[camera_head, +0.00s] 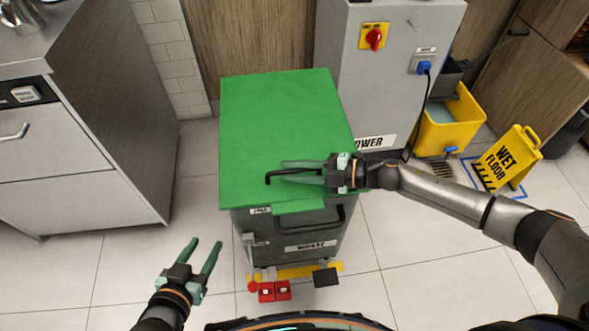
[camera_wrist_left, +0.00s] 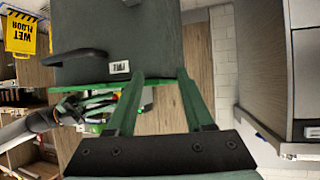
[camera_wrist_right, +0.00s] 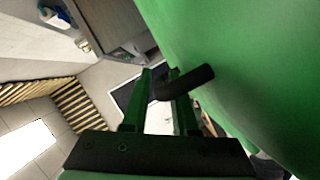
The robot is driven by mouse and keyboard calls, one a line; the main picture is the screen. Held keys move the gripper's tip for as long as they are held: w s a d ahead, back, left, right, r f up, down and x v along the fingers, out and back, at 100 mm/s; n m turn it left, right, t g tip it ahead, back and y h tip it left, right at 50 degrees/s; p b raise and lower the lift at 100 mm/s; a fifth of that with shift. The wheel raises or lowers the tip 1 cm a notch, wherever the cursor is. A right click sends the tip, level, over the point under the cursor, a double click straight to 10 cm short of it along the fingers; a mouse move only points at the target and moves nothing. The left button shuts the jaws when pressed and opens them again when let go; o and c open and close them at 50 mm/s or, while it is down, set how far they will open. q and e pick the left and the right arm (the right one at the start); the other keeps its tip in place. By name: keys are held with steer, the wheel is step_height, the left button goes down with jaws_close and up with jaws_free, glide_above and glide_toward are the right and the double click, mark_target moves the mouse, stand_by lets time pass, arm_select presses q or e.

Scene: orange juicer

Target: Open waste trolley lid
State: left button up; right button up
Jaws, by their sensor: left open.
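The waste trolley has a dark grey body (camera_head: 290,230) and a broad green lid (camera_head: 275,115), which looks closed in the head view. A black bar handle (camera_head: 268,177) sits near the lid's front edge; it also shows close up in the right wrist view (camera_wrist_right: 200,80). My right gripper (camera_head: 285,171) is at this handle, fingers pointing left, one on either side of the bar. A gap shows between the fingers, and firm contact is unclear. My left gripper (camera_head: 205,248) is open and empty, front left of the trolley and apart from it.
A steel cabinet (camera_head: 100,140) stands at the left. A grey power cabinet (camera_head: 385,75) stands behind right. A yellow bucket (camera_head: 450,125) and wet floor sign (camera_head: 510,158) are at the right. Floor at front left is clear.

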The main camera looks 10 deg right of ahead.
jaws_close()
stand_by(1.4)
